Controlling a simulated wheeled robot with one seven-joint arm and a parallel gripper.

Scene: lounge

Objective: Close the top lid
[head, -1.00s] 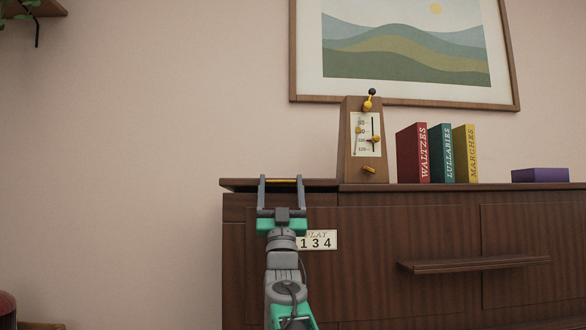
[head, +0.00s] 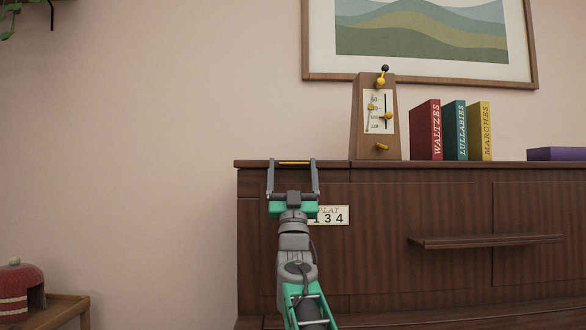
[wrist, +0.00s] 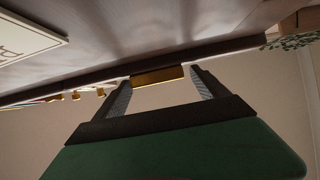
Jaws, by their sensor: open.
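The top lid (head: 252,164) is the left section of the dark wooden cabinet's top. It looks about level with the fixed top beside it, but I cannot tell if it is fully down. A brass strip (head: 293,163) shows at its front edge; in the wrist view the strip (wrist: 157,76) lies between the fingertips. My gripper (head: 293,165) is open at the lid's front edge, with a finger on each side of the strip. Whether the fingers touch the lid is unclear. The lid's upper surface is hidden by the low viewpoint.
A wooden metronome-like box (head: 376,118), red, teal and yellow books (head: 454,130) and a purple box (head: 556,154) stand on the fixed top to the right. A ledge (head: 486,241) sticks out from the cabinet front.

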